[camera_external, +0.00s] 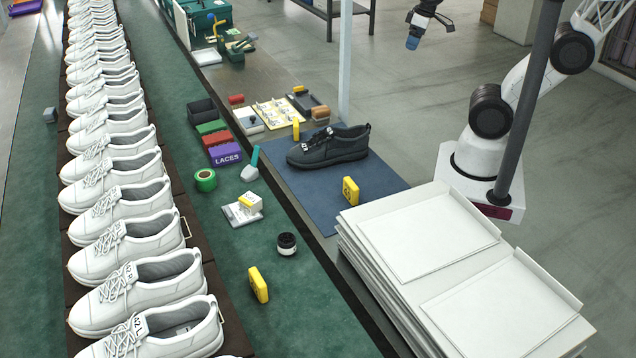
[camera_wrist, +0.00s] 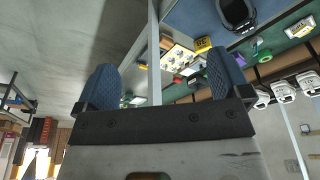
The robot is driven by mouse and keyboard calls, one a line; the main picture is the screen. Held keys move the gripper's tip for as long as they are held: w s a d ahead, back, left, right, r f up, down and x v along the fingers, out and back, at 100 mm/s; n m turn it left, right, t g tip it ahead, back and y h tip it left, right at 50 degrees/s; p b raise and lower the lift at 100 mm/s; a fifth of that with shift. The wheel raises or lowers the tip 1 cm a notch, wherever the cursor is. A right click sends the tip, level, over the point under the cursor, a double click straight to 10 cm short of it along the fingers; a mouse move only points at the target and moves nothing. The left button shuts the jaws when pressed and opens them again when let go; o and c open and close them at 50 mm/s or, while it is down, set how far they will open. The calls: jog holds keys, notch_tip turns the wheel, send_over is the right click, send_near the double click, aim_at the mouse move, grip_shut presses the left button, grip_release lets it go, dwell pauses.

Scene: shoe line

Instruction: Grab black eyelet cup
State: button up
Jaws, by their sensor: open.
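A small round black cup (camera_external: 286,243) with a pale band around it stands on the green mat, right of the white shoe row; it looks like the eyelet cup. I cannot make it out surely in the wrist view. My gripper (camera_external: 412,41) is high at the top of the external view, far from the cup and beyond the blue mat. In the wrist view my gripper (camera_wrist: 163,78) shows two blue ribbed fingers wide apart with nothing between them.
A yellow block (camera_external: 258,285), a white block on a card (camera_external: 243,209) and green tape (camera_external: 205,180) lie near the cup. A black shoe (camera_external: 329,146) rests on the blue mat (camera_external: 300,190). A pale post (camera_external: 346,60) and stacked white trays (camera_external: 430,240) stand nearby.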

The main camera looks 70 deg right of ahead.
jog(key=shift+c, duration=0.9)
jog(key=w+a+f+m+g+y, duration=0.1)
jog(key=w+a+f+m+y, duration=0.35)
jog(key=a, duration=0.75)
jog(key=w+a+f+m+g+y, duration=0.1)
jog(key=w+a+f+y, duration=0.1)
jog(key=w+a, duration=0.75)
jog(key=w+a+f+m+g+y, duration=0.1)
jog(key=w+a+f+m+y, duration=0.2)
jog(key=a, duration=1.1)
jog(key=a+f+m+t+y, duration=0.1)
jog(key=a+f+m, duration=0.2)
jog(key=a+f, duration=0.4)
jog(key=a+f+m+t+y, duration=0.1)
jog(key=a+f+m, duration=0.3)
jog(key=a+f, duration=0.4)
jog(key=w+a+f+m+t+y, duration=0.1)
jog(key=a+f+m, duration=0.3)
jog(key=a+f, duration=0.4)
jog(key=shift+w+a+f+m+y, duration=0.15)
jog(key=shift+a+y, duration=0.15)
jog(key=shift+a, duration=0.25)
jog(key=shift+s+a+f+m+y, duration=0.1)
jog(key=shift+a+y, duration=0.15)
jog(key=shift+a, duration=0.3)
